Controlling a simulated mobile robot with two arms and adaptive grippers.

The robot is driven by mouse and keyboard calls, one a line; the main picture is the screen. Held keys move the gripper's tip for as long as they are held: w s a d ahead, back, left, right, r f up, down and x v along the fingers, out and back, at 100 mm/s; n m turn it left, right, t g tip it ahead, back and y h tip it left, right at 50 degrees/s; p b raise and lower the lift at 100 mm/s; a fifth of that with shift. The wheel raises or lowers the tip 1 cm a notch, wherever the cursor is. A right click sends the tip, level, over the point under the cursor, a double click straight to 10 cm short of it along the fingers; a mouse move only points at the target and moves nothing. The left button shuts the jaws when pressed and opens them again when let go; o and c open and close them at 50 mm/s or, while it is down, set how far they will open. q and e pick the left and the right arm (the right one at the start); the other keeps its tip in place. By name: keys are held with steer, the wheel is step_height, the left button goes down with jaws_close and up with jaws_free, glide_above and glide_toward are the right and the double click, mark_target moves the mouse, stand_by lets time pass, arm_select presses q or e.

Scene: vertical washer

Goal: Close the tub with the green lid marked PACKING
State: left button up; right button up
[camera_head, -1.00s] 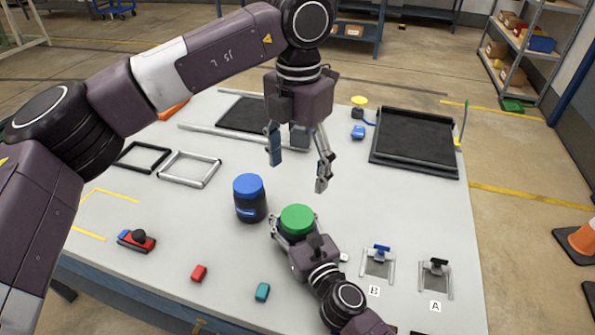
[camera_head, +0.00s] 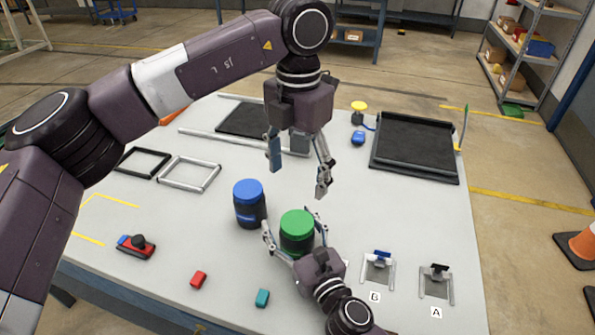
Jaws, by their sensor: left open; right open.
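A dark tub with a green lid (camera_head: 297,224) stands upright on the table; the lid sits on its top. I cannot read any marking on it. My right gripper (camera_head: 295,229) is open, with one finger on the left and one on the right of the green-lidded tub, coming from the front. I cannot tell whether the fingers touch it. A second dark tub with a blue lid (camera_head: 249,195) stands just to the left and behind. My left gripper (camera_head: 297,175) is open and empty, pointing down above the table behind the green-lidded tub.
A black tray (camera_head: 415,145) lies at the back right. Two small fixtures, B (camera_head: 378,268) and A (camera_head: 437,283), stand at the front right. A red block (camera_head: 199,280) and a teal block (camera_head: 262,298) lie in front. Square frames (camera_head: 189,172) lie left.

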mark_target(305, 249)
steer(key=v, duration=1)
steer(key=shift+r, duration=0.1)
